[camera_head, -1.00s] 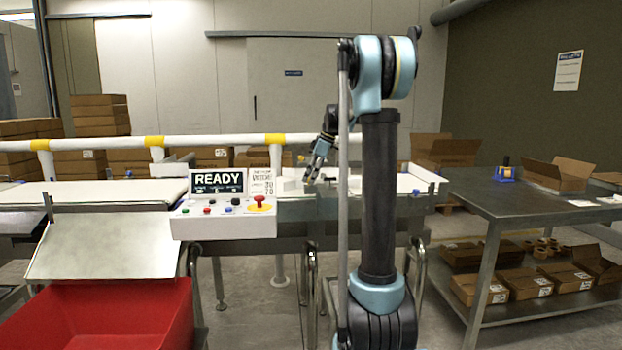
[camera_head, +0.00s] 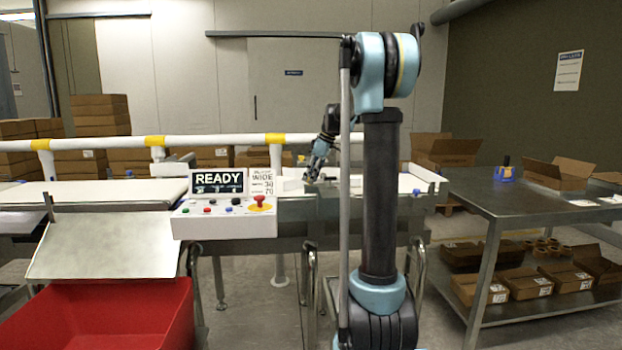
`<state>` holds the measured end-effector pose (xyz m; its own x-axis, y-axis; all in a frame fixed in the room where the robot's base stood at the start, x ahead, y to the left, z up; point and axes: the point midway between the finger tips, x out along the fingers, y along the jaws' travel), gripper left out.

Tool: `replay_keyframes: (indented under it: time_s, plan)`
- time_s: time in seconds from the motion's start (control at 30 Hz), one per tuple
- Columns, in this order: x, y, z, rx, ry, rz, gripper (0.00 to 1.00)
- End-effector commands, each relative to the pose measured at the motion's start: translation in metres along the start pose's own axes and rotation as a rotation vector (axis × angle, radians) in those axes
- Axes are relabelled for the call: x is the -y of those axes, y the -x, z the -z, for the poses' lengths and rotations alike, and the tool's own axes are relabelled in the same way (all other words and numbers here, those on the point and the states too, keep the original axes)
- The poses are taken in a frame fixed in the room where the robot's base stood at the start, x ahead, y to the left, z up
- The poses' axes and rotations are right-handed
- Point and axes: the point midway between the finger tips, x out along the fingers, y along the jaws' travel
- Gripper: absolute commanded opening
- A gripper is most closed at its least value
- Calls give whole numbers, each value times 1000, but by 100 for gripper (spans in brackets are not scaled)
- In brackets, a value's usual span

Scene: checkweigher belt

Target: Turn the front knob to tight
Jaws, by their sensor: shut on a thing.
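My gripper (camera_head: 313,178) reaches down at the front side of the conveyor, just right of the control panel. Its fingers are shut on the front knob, which is small and mostly hidden between them. The knob's setting cannot be read from here. My arm crosses the middle of the view and covers part of the conveyor behind it.
The control panel (camera_head: 222,225) has coloured buttons, a red mushroom button (camera_head: 259,199) and a screen (camera_head: 218,182) reading READY. A small printed card (camera_head: 262,183) stands beside the screen. A red bin (camera_head: 100,315) is front left. A metal table (camera_head: 520,203) stands right.

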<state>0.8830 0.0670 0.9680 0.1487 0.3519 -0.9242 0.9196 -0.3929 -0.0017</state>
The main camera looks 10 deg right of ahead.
Motion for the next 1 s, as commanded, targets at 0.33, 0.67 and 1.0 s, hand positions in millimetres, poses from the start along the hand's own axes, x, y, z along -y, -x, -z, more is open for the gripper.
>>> replay_keyframes:
  time_s: [0.33, 0.67, 1.0]
  plan:
    - [2, 0, 1, -2, -282, -121, 4]
    - [5, -1, 3, -3, -571, -240, 4]
    - [7, -2, 5, -2, -868, -363, 4]
